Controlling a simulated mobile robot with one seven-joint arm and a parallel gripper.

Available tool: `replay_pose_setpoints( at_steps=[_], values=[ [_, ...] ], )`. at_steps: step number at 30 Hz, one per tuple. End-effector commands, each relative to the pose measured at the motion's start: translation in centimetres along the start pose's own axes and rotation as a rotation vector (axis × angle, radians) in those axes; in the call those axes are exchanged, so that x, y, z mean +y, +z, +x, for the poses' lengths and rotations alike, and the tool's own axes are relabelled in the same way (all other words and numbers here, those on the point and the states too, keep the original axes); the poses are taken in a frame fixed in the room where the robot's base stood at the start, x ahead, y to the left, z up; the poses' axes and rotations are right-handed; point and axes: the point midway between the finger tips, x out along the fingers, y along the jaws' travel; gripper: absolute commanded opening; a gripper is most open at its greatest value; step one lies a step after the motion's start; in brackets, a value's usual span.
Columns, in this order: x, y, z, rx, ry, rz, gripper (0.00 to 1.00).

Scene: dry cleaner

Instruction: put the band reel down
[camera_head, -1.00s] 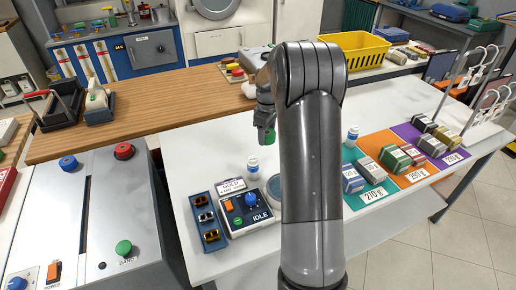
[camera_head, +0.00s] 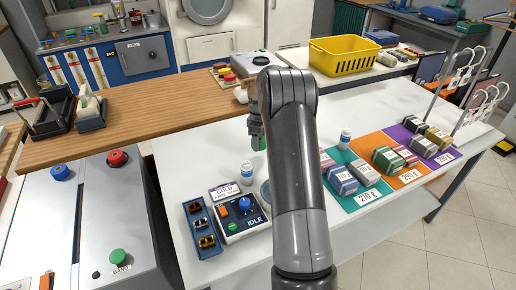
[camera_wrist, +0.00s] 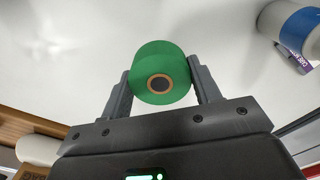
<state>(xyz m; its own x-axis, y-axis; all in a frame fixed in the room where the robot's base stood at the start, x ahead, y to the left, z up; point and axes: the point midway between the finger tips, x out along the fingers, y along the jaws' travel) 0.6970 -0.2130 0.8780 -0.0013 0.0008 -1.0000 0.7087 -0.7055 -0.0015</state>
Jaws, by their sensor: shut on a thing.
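The band reel is a green roll with a brown ring and dark centre, clear in the wrist view (camera_wrist: 150,56). My gripper (camera_wrist: 160,72) is shut on it, with one finger on each side. In the head view my gripper (camera_head: 257,128) hangs over the white table (camera_head: 390,104), and only a bit of the green reel (camera_head: 262,144) shows beside the fingers. The white surface lies beneath the reel; I cannot tell whether the reel touches it. My arm hides part of the table.
A white bottle (camera_head: 246,170), the IDLE control box (camera_head: 242,215) and a blue tray (camera_head: 202,228) stand at the table's front left. Another bottle (camera_head: 345,137) and several packs on coloured mats stand right of my arm. A yellow basket (camera_head: 347,57) stands behind.

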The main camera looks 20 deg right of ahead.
Motion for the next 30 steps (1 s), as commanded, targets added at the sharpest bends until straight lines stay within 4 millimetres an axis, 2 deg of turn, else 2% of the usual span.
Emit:
replay_pose_setpoints(
  at_steps=[5,12,23,24,30],
  values=[
    [0.0,-0.5,0.9,-0.001,0.000,0.002,0.34],
    [0.0,-0.5,4.2,-0.001,0.000,0.001,0.34],
    [0.0,-0.5,4.6,0.000,0.000,0.001,0.34],
    [0.0,-0.5,4.6,0.000,0.000,0.001,0.58],
    [0.0,-0.5,4.6,0.000,0.000,0.001,0.75]
  ],
)
